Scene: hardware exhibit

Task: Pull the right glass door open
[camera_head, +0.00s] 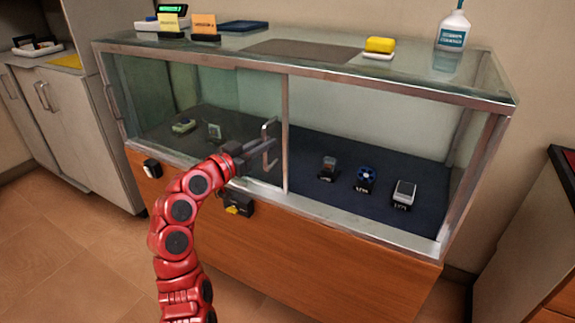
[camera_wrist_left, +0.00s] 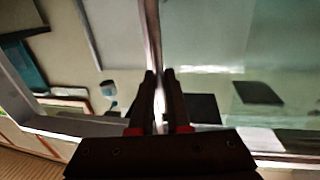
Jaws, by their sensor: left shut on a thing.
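The display case (camera_head: 320,74) has a metal frame and glass front. A glass door with a metal right edge (camera_head: 285,130) covers its left half, and the greenish glass there looks layered. The right half of the front looks uncovered, without a visible pane. The upright metal handle (camera_head: 267,135) is near that door edge. My left gripper (camera_head: 264,150) is shut on the handle. In the left wrist view, the two dark fingertips (camera_wrist_left: 160,80) are close together around a metal bar (camera_wrist_left: 151,35). My right gripper is not in view.
A yellow block (camera_head: 380,45), a bottle (camera_head: 454,28) and small signs (camera_head: 205,25) stand on top. A black lock box (camera_head: 239,204) is below the door. A cabinet (camera_head: 80,130) stands left.

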